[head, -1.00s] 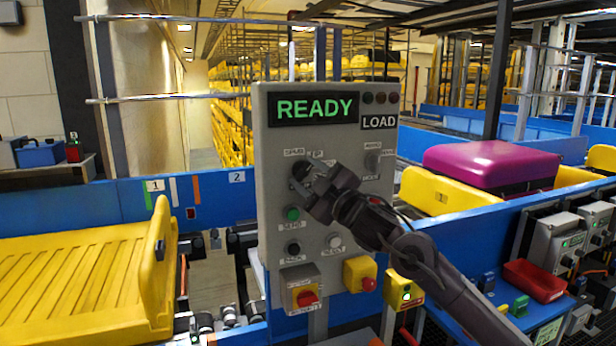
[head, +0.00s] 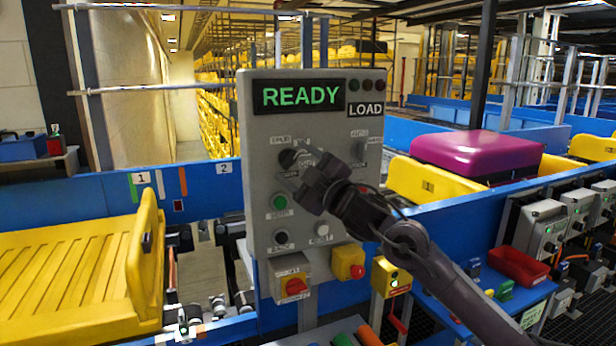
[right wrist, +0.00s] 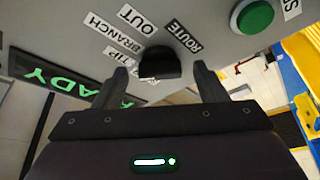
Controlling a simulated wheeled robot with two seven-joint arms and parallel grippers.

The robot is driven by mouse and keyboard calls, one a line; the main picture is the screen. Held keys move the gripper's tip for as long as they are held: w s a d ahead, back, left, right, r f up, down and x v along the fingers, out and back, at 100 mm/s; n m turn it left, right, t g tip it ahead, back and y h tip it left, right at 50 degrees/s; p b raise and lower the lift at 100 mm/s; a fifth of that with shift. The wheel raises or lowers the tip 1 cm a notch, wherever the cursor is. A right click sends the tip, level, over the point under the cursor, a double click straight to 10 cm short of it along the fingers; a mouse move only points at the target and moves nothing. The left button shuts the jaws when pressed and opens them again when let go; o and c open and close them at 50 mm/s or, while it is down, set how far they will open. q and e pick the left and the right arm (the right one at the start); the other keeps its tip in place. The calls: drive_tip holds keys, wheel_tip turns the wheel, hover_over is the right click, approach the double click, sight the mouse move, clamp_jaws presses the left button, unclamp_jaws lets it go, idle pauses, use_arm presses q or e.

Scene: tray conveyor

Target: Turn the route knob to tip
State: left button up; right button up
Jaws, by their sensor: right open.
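The route knob (right wrist: 160,62) is black and sits on the grey control panel, beside the ROUTE, OUT, BRANCH and TIP labels in the right wrist view. Which label it points at I cannot tell for sure. In the head view the knob (head: 288,158) shows at the panel's upper left, partly covered by my gripper. My right gripper (right wrist: 161,74) is open, with one finger on each side of the knob in the picture; contact is not clear. In the head view the right gripper (head: 300,178) is just in front of the panel. My left gripper is out of view.
The control panel (head: 258,225) reads READY and LOAD. A green button (head: 279,202) is just below the knob, with more buttons and a second knob nearby. A yellow tray (head: 70,265) is at left. A purple case (head: 478,152) is at right behind the panel.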

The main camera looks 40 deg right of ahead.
drive_tip(key=b+v, duration=0.3)
drive_tip(key=v, duration=0.3)
drive_tip(key=shift+s, duration=0.4)
drive_tip(key=shift+f, duration=0.1)
